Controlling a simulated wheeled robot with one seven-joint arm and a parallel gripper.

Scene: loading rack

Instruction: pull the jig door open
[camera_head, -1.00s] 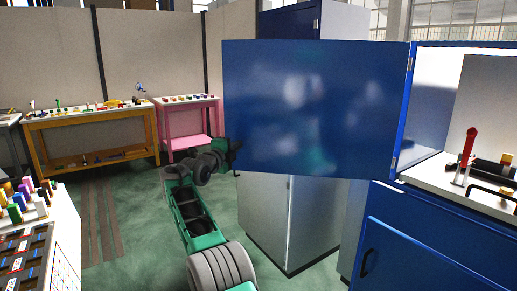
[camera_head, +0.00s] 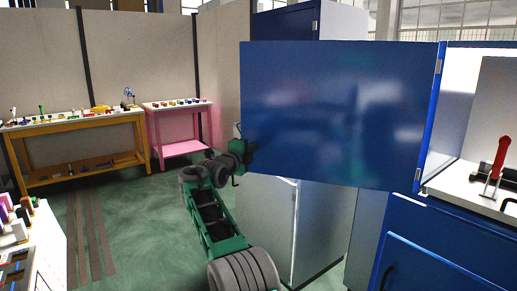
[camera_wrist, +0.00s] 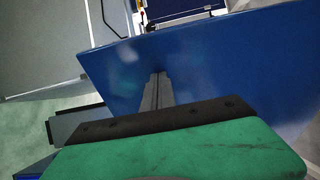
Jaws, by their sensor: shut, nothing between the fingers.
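The blue jig door (camera_head: 340,110) stands wide open, swung out to the left from its hinges on the blue cabinet (camera_head: 440,240). Its broad face fills the middle of the head view. My gripper (camera_head: 249,150) is at the door's left edge, in its lower half. In the wrist view the shut fingers (camera_wrist: 157,90) show in front of the blue door panel (camera_wrist: 215,65), with nothing between them. Whether they touch the panel I cannot tell. I see no handle on the visible door face.
A red-handled clamp (camera_head: 497,160) stands on the cabinet's white worktop at right. Grey cabinets (camera_head: 325,225) stand behind and below the door. A yellow workbench (camera_head: 85,122) and pink table (camera_head: 180,149) are at the back left. A white parts table (camera_head: 40,250) is at front left. Green floor is free between.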

